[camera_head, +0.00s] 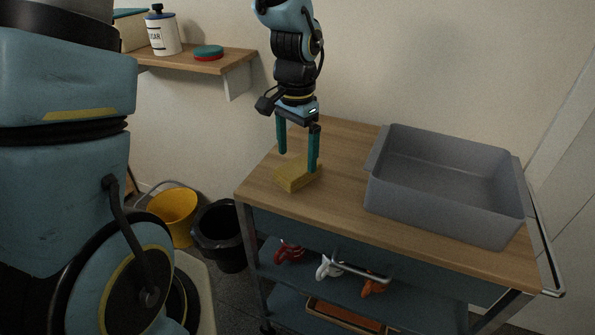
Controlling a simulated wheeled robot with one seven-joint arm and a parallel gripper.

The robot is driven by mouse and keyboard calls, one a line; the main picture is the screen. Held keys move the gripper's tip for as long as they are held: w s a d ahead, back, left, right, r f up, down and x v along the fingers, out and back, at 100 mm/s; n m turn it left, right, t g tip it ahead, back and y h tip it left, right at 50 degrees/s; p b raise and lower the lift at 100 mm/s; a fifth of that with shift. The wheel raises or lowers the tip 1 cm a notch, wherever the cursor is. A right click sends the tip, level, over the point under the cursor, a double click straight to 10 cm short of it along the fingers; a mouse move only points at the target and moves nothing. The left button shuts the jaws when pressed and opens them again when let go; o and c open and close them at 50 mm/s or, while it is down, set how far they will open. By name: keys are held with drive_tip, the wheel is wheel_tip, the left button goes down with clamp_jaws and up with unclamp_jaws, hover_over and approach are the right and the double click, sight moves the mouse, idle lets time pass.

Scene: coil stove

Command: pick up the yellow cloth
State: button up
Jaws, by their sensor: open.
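The yellow cloth (292,179) looks like a folded yellow block. It lies on the wooden top of the cart (262,194), near its left end. My gripper (298,161) points down over the cloth with two teal fingers spread apart. The left finger ends above the cloth's back left side, and the right finger comes down at its right side. I cannot tell whether either finger touches the cloth. Nothing is held between the fingers.
A large grey bin (440,215) fills the right part of the cart top. A wall shelf (215,64) at the upper left holds a sugar canister (163,34) and a green and red tin (208,53). A yellow bucket (172,209) and a black bin (219,238) stand left of the cart.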

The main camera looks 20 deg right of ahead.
sight(298, 166)
drive_tip(key=shift+d+f+p, duration=0.1)
drive_tip(key=shift+f+p, duration=0.25)
drive_tip(key=shift+f, duration=1.85)
drive_tip(key=c, duration=1.3)
wheel_tip(298, 166, up, 10)
drive_tip(key=shift+s+r+b, duration=0.1)
drive_tip(key=shift+b, duration=0.45)
drive_tip(key=shift+c, duration=0.2)
drive_tip(key=o, duration=0.9)
drive_tip(key=c, duration=0.6)
drive_tip(key=shift+d, duration=0.1)
